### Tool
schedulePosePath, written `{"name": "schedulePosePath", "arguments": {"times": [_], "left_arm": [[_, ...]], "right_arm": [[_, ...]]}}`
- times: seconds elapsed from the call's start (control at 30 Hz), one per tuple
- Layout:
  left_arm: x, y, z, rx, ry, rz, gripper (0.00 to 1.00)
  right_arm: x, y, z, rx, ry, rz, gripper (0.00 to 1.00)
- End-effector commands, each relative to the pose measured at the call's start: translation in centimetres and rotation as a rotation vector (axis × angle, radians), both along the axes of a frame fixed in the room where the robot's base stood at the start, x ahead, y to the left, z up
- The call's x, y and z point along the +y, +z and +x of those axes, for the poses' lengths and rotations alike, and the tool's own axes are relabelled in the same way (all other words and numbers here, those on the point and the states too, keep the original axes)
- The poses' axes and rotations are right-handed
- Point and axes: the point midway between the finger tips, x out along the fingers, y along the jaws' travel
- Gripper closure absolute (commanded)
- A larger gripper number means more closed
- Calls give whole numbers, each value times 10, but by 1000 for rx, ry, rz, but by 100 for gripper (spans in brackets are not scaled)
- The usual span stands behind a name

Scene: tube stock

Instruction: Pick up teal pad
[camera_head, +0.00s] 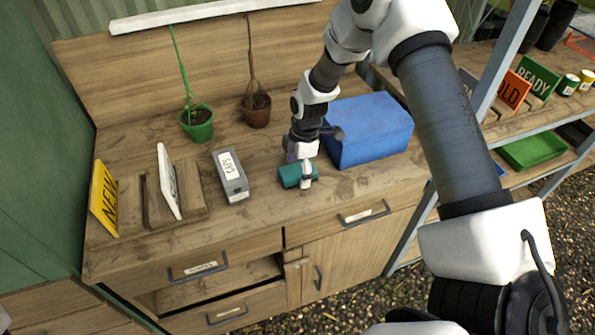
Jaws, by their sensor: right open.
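The teal pad (289,176) is a small dark green-blue block lying on the wooden bench top, just left of the front of the blue box. My right gripper (306,177) points down right at the pad, with its pale fingertip in front of the pad's right part. The gripper's jaws are open, and part of the pad is hidden behind the finger. I cannot tell whether the fingers touch it. My left gripper is not in view.
A blue box (368,128) stands close to the right of the gripper. A grey box labelled CAPS (231,180) stands to the left. A drawer (220,287) below is partly open.

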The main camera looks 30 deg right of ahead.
Motion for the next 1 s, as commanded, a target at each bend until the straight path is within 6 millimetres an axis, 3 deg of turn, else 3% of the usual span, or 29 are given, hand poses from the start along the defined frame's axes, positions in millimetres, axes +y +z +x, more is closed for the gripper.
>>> {"name": "schedulePosePath", "arguments": {"times": [0.03,0.2,0.63,0.93,1.0], "left_arm": [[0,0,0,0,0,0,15],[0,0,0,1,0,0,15],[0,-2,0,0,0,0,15],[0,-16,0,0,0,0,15],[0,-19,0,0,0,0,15]], "right_arm": [[0,0,0,0,0,0,14],[0,0,0,1,0,0,74],[0,3,0,1,0,0,76],[0,35,0,-3,1,1,76],[8,35,-14,3,2,1,76]]}}
